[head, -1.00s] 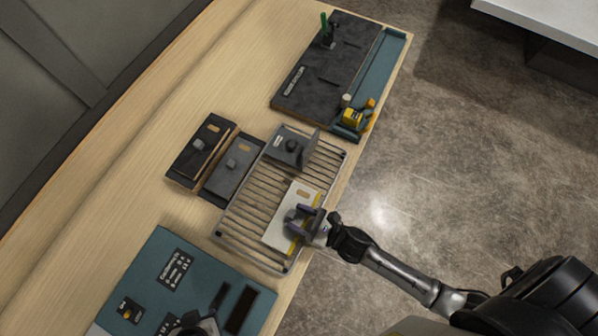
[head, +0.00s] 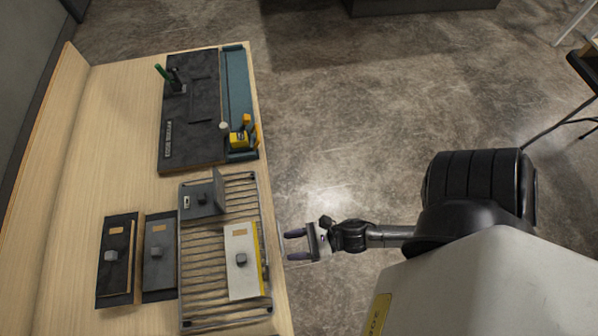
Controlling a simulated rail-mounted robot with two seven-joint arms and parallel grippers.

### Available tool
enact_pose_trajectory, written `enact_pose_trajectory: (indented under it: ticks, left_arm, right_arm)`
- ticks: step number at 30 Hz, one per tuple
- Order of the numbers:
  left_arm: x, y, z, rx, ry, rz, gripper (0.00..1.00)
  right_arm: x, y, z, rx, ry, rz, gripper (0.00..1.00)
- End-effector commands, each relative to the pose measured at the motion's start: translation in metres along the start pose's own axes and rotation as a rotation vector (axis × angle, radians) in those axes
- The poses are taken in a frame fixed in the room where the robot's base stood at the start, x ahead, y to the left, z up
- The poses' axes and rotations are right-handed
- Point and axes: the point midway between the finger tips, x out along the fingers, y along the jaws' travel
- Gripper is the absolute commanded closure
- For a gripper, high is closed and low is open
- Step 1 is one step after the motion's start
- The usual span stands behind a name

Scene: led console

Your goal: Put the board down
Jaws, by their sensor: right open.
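A white board (head: 238,279) with a yellow stripe along its right edge and a grey knob on top lies on the right part of a slatted metal rack (head: 203,282). My right gripper (head: 294,245) is open and empty, just right of the rack and apart from the board. Its fingers point left toward the board, near the bench's edge. My left gripper is not in view.
A grey piece with an upright plate (head: 203,201) is on the rack's far part. Two dark boards with knobs, one grey (head: 158,274) and one black (head: 116,277), lie left of the rack. A dark panel (head: 191,133) with a teal tray (head: 238,92) and yellow tool (head: 238,139) lies beyond.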

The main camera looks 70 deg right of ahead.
Motion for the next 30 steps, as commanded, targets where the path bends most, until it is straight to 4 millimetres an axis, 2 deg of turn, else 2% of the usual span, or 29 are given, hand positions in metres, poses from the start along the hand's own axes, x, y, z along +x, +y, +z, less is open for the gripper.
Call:
enact_pose_trajectory:
  ticks: [5,9,13,18,21,24,28,29,30]
  left_arm:
    - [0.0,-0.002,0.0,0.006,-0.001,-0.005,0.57]
    - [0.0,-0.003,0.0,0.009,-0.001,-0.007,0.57]
    - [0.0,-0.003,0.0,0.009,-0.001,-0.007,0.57]
    - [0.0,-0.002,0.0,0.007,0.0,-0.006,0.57]
    - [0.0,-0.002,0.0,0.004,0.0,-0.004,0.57]
    - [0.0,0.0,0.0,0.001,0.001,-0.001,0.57]
    - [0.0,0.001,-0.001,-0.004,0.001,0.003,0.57]
    - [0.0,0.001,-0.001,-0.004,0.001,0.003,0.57]
    - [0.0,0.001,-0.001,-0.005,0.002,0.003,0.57]
  right_arm:
    - [0.015,-0.032,0.009,0.392,0.049,-0.22,0.49]
    - [0.018,-0.062,0.014,0.909,0.047,-0.493,0.49]
    - [0.012,-0.075,0.014,1.403,-0.013,-0.759,0.49]
    - [-0.004,-0.072,0.015,1.984,-0.162,-1.114,0.49]
    - [-0.015,-0.061,0.016,2.246,-0.271,-1.319,0.49]
    - [-0.026,-0.05,0.019,2.431,-0.381,-1.505,0.49]
    - [-0.037,-0.036,0.023,2.574,-0.504,-1.696,0.49]
    - [-0.039,-0.034,0.024,-2.56,0.521,1.709,0.49]
    - [-0.041,-0.031,0.025,-2.511,0.532,1.701,0.49]
